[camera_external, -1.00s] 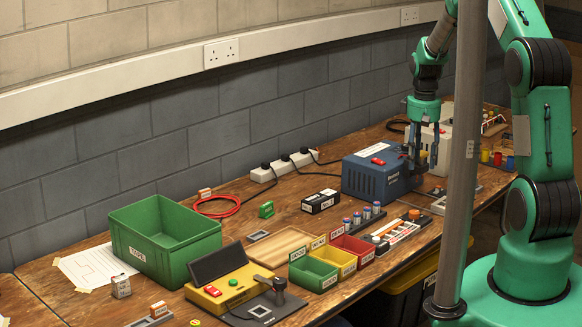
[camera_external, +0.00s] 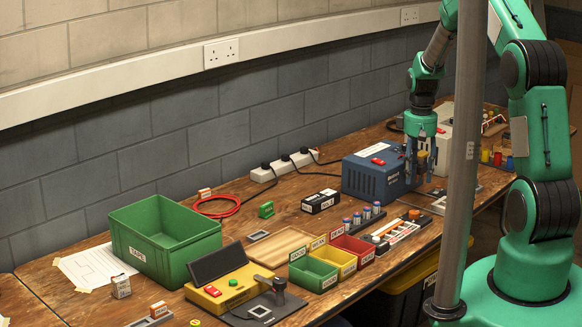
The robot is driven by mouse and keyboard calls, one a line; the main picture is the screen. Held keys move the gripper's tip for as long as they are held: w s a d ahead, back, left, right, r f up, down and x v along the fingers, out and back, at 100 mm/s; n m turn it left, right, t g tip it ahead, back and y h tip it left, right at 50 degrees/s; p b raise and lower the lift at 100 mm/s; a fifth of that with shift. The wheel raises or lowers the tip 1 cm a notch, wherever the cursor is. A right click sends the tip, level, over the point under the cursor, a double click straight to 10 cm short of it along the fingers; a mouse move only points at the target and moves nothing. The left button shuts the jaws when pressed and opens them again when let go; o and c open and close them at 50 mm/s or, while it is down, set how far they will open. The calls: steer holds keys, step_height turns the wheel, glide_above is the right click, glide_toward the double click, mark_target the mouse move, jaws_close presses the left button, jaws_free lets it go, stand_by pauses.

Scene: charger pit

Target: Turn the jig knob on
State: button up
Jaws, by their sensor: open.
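My gripper (camera_external: 421,176) points down with its fingers apart, beside the front right side of a blue box unit (camera_external: 371,181) with a red switch (camera_external: 379,161) on top. A small orange-yellow part (camera_external: 423,160) shows between the fingers. It may be the jig knob, but I cannot tell for sure, nor whether the fingers touch it. The fingers partly hide that area.
A white unit (camera_external: 441,150) stands behind my gripper. A rack of small cylinders (camera_external: 366,216) and a tray (camera_external: 398,232) lie in front. Small bins, a green TAPE crate (camera_external: 141,243) and a yellow box (camera_external: 218,301) are further left. A grey post crosses the view.

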mark_target(414, 212)
step_height(414, 212, down, 12)
steer(key=shift+r+b, duration=0.15)
steer(key=shift+b, duration=0.95)
steer(key=shift+c, duration=0.6)
jaws_close()
